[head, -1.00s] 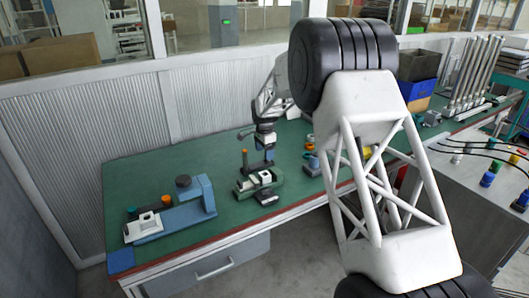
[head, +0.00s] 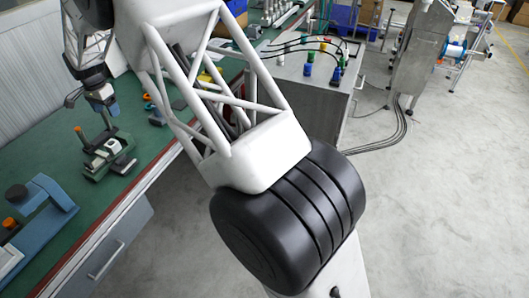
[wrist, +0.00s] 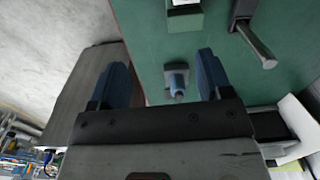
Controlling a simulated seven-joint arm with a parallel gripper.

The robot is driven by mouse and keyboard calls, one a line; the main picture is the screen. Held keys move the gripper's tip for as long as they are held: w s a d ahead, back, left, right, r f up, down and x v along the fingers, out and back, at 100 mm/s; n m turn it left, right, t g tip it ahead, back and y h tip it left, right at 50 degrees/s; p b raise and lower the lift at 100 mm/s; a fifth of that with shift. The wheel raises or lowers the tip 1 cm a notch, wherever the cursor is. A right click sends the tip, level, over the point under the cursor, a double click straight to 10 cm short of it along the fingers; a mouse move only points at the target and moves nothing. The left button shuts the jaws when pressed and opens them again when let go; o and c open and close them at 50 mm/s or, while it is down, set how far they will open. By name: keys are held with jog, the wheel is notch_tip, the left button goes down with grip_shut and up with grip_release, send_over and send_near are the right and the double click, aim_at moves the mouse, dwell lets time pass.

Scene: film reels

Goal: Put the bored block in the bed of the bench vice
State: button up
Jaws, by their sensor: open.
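My gripper (wrist: 164,80) is open in the wrist view, its two blue fingers apart over the green bench top. A small grey-blue piece with a rounded end (wrist: 177,82) shows between them, with no contact visible; I cannot tell what it is. A white block with a dark opening (head: 114,147) sits on that device, beside an orange-tipped post. I cannot tell for certain which pieces are the bored block and the bench vice.
A blue fixture (head: 50,212) with a dark round knob stands at the bench's near left. Small parts (head: 156,116) lie right of the green device. A grey cabinet (head: 305,90) with cables stands beyond the bench. My arm covers the middle of the head view.

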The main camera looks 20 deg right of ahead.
jog(key=s+d+r+n+t, duration=0.1)
jog(key=s+d+r+n, duration=0.1)
jog(key=s+d+r, duration=0.95)
jog(key=s+d+r+n, duration=0.2)
jog(key=s+d+r, duration=0.6)
jog(key=s+d, duration=0.55)
jog(key=s+d+f+n, duration=0.1)
jog(key=s+d, duration=0.4)
jog(key=s, duration=0.5)
jog(key=s+d+f+n+t, duration=0.1)
jog(key=s+d, duration=0.4)
jog(key=s, duration=0.6)
jog(key=s+d+f+n, duration=0.1)
jog(key=s+d, duration=0.4)
jog(key=s, duration=0.6)
jog(key=shift+s+d+f+n, duration=0.2)
jog(key=shift+f+n, duration=0.1)
jog(key=shift+n, duration=0.3)
